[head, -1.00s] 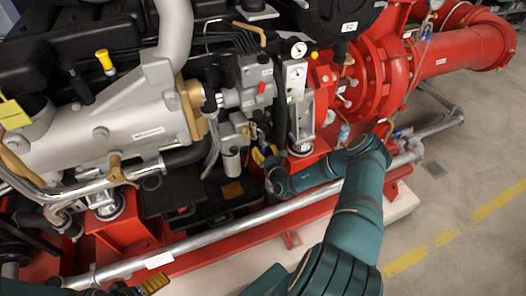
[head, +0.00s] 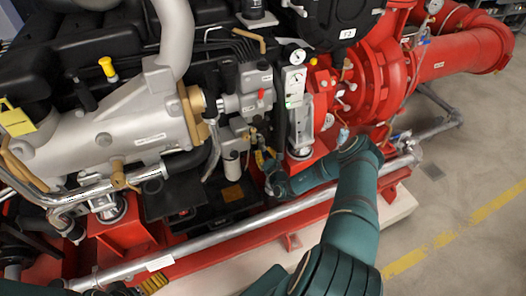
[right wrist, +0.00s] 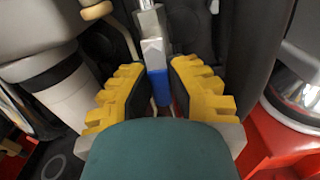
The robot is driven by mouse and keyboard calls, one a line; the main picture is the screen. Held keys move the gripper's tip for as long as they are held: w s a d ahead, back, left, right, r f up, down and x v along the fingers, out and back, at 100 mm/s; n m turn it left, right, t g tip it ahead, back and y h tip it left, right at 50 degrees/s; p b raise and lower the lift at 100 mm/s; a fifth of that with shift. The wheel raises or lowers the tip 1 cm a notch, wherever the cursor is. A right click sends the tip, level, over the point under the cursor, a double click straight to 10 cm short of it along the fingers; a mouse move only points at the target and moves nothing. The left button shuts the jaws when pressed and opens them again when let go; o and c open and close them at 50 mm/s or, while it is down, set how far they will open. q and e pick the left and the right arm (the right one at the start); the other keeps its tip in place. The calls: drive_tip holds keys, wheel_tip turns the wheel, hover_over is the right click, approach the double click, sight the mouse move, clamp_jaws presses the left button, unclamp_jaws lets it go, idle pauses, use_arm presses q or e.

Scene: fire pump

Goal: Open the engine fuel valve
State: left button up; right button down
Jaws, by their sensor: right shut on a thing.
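A small valve lever with a silver metal stem and a blue grip (right wrist: 158,88) shows in the right wrist view. I take it to be the engine fuel valve's handle. My right gripper (right wrist: 157,92) has its yellow ridged fingers on both sides of the blue part and is shut on it. In the head view my right gripper (head: 265,160) is among the engine parts, left of the grey gauge panel; the lever is too small and covered to make out there. Yellow ridged fingers of my left gripper (head: 152,284) show at the bottom edge; their opening is unclear.
A white-bodied filter (head: 231,168) is just left of my right gripper; it also fills the left of the wrist view (right wrist: 50,95). A silver pipe (head: 215,241) runs along the red base frame (head: 285,226) in front. Open floor (head: 460,210) lies at right.

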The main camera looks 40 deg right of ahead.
drive_tip(key=shift+d+n, duration=0.1)
drive_tip(key=shift+n, duration=0.3)
drive_tip(key=c, duration=0.9)
unclamp_jaws()
